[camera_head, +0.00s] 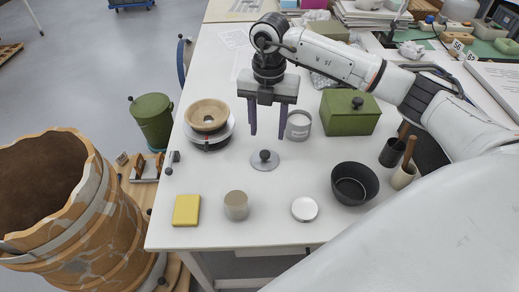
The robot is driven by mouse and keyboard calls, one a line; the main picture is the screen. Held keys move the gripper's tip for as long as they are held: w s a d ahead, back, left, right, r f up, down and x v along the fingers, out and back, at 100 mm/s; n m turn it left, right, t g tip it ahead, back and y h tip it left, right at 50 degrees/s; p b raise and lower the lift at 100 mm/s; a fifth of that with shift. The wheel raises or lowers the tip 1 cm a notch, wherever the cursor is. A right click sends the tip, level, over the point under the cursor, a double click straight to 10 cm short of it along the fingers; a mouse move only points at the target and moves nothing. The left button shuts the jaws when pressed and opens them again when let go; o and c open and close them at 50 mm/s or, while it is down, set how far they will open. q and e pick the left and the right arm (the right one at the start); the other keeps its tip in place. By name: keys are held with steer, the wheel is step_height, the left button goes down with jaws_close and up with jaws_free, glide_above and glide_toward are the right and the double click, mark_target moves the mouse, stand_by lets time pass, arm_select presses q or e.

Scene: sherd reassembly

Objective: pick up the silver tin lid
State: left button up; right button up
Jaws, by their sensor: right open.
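The silver tin lid (265,162) is a flat grey disc with a dark round knob, lying on the white table. My right gripper (267,137) points down with its two purple fingers apart and nothing between them. Its fingertips appear just behind the lid's knob in the picture; how high they are above the table I cannot tell. My left gripper is not in view.
A wooden ring on a round turntable (208,138) stands left of the lid, a green box (349,116) behind right, a black bowl (354,184) to the right. A yellow block (186,210), beige cup (236,205) and small white dish (304,209) line the front.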

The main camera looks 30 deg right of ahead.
mark_target(265, 152)
steer(key=shift+s+f, duration=0.15)
steer(key=shift+f, duration=0.5)
steer(key=shift+s+a+f, duration=0.1)
steer(key=shift+a+f, duration=0.05)
steer(key=shift+f, duration=0.85)
steer(key=shift+a+f, duration=0.2)
steer(key=shift+f, duration=0.85)
steer(key=shift+s+a+f, duration=0.1)
steer(key=shift+a+f, duration=0.05)
steer(key=shift+f, duration=0.85)
steer(key=shift+w, duration=0.1)
steer(key=c, duration=1.1)
